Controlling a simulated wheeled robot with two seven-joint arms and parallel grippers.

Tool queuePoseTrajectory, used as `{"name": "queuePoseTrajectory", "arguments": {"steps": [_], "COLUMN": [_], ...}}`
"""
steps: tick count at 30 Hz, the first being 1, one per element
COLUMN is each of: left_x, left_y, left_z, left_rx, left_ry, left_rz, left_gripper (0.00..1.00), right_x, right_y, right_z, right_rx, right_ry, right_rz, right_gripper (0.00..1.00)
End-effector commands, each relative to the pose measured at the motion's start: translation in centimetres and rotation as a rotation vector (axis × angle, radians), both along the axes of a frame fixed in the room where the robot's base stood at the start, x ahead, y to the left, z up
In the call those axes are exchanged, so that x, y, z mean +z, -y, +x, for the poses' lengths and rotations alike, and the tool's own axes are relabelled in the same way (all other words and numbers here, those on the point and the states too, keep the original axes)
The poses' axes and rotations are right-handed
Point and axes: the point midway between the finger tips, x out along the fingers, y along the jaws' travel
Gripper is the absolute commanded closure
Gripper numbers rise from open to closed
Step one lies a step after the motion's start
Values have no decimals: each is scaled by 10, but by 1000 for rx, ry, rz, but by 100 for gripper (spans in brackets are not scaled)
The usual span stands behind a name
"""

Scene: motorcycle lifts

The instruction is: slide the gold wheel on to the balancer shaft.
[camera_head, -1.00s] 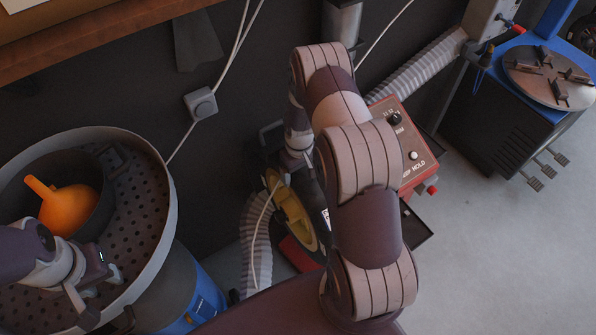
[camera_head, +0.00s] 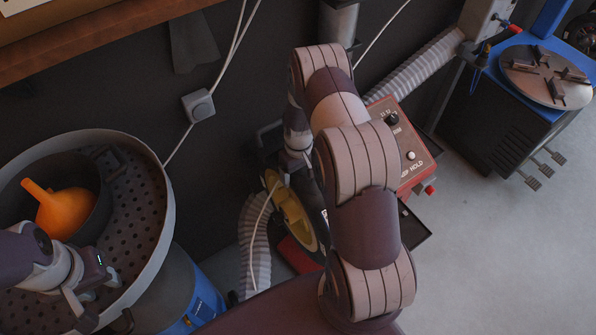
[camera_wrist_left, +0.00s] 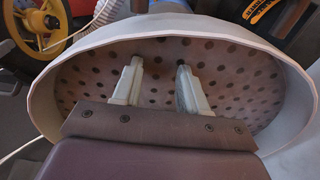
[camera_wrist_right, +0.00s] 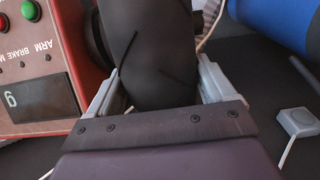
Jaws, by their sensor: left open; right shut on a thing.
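The gold wheel (camera_head: 291,219), gold-rimmed with a black tyre, stands upright at the balancer in the middle of the head view, partly hidden by my right arm. Its gold spokes also show at the top left of the left wrist view (camera_wrist_left: 27,22). My right gripper (camera_head: 294,164) is shut on the tyre; in the right wrist view the black tyre (camera_wrist_right: 155,50) fills the space between both fingers. The balancer shaft is hidden, so I cannot tell whether the wheel is on it. My left gripper (camera_wrist_left: 159,75) is open and empty over the perforated basin (camera_wrist_left: 245,80).
The red balancer control box (camera_head: 415,150) stands just right of the wheel. An orange funnel (camera_head: 68,210) lies in a dark pot in the basin. A ribbed hose (camera_head: 255,250) runs beside the wheel. A tyre changer (camera_head: 545,75) stands at the upper right. Floor on the right is clear.

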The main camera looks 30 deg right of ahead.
Motion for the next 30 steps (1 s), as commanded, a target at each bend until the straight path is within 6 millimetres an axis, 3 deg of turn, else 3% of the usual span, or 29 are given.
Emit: {"name": "queuePoseTrajectory", "arguments": {"steps": [9, 10, 11, 12, 18, 22, 26, 30], "left_x": [0, 0, 0, 0, -1, 7, 27, 57], "left_y": [0, 0, 0, 0, 0, 0, 0, 0], "left_z": [0, 0, 0, 0, 0, 0, 0, 0], "left_rx": [0, 0, 0, 0, 0, 0, 0, 0], "left_ry": [0, 0, 0, 0, 0, 0, 0, 0], "left_rz": [0, 0, 0, 0, 0, 0, 0, 0], "left_gripper": [57, 57, 57, 57, 57, 57, 57, 57], "right_x": [4, 4, 4, 3, -1, 9, 34, 74], "right_y": [4, 5, 4, 4, 2, 3, 3, 3], "right_z": [4, 4, 4, 3, -1, -1, 0, 1], "right_rx": [0, 0, 0, 0, 0, 0, 0, 0], "right_ry": [9, 9, 9, 9, -4, -1, 1, 5], "right_rz": [-4, -4, -4, -4, 1, 0, 0, -2], "right_gripper": [100, 13, 4, 0, 0, 0, 0, 0]}}
